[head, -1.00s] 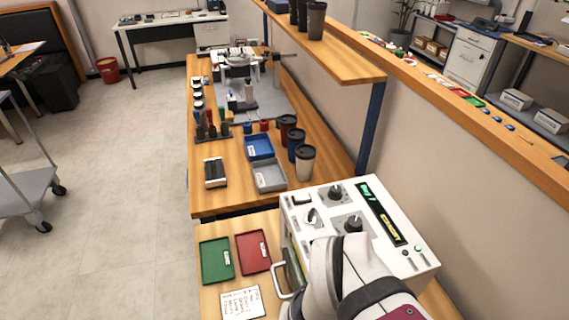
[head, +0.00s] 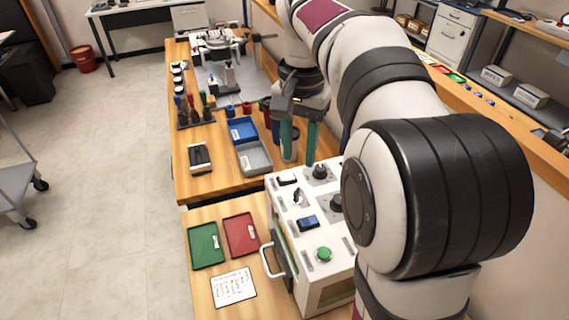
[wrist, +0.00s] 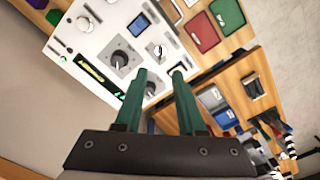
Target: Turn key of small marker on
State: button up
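The small marker is a white box (head: 284,218) with knobs, buttons and a front handle; its top panel also fills the upper left of the wrist view (wrist: 115,25). A small silver key switch (head: 299,197) sits on the panel near its left back part; it also shows in the wrist view (wrist: 158,50). Its exact angle is too small to tell. My gripper (head: 299,162) has two green fingers pointing down, apart and empty, by the panel's back edge. In the wrist view the fingertips (wrist: 159,72) appear just below the key, not touching it.
Black knobs (head: 320,171) stand beside the key, with a blue switch (head: 308,222) and green button (head: 323,254) nearer. A lit display (wrist: 98,75) shows in the wrist view. Green (head: 206,260) and red (head: 254,236) trays lie left. Blue and grey bins stand behind.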

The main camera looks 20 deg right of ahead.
aim_at(297, 191)
notch_tip(297, 191, down, 10)
jog(key=shift+r, duration=0.25)
grip_shut()
